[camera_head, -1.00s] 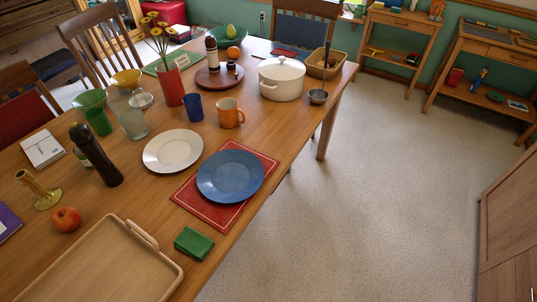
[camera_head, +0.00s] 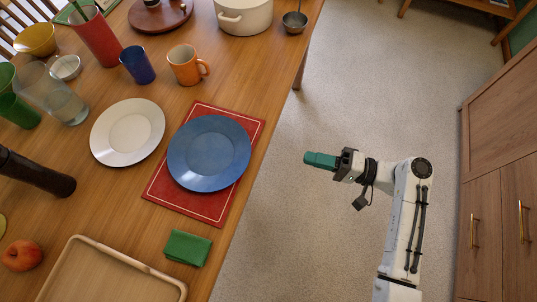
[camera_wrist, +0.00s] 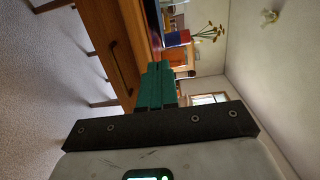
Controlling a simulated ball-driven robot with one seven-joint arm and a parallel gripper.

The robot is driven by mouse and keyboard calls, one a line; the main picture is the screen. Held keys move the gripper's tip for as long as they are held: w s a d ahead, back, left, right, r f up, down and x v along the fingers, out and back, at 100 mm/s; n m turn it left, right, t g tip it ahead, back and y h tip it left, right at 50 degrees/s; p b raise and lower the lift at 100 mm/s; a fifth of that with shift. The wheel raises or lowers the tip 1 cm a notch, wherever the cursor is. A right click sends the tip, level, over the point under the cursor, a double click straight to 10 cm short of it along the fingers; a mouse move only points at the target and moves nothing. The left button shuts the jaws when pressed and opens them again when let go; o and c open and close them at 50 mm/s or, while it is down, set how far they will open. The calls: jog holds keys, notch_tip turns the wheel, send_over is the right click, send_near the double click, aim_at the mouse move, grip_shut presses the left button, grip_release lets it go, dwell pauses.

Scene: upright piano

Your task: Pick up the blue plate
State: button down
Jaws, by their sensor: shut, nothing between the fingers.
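The blue plate (camera_head: 209,153) lies on a red placemat (camera_head: 222,207) near the table's right edge in the head view. My gripper (camera_head: 307,158) is to the right of the plate, beyond the table edge and over the floor. Its green fingers are shut with nothing in them. In the wrist view the closed green fingers (camera_wrist: 156,85) point toward the side of the table. The blue plate cannot be made out clearly in the wrist view.
A white plate (camera_head: 128,132) is left of the blue plate. An orange mug (camera_head: 184,66) and a blue cup (camera_head: 137,65) stand behind. A green folded cloth (camera_head: 187,248) and a wooden tray (camera_head: 76,262) lie in front. A wooden cabinet (camera_head: 510,160) stands at right.

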aim_at(246, 168)
jog(key=x, duration=0.4)
jog(key=s+p+x, duration=0.1)
jog(key=x, duration=0.3)
jog(key=s+p+x, duration=0.1)
jog(key=x, duration=0.3)
jog(key=shift+s+a+r, duration=0.1)
jog(key=shift+a, duration=0.25)
jog(key=shift+s+a, duration=0.2)
jog(key=shift+a, duration=0.15)
jog(key=s+a, duration=0.1)
jog(key=a, duration=0.2)
jog(key=s+a, duration=0.1)
jog(key=shift+s+a, duration=0.35)
jog(key=shift+a, duration=0.05)
jog(key=shift+w+d, duration=0.1)
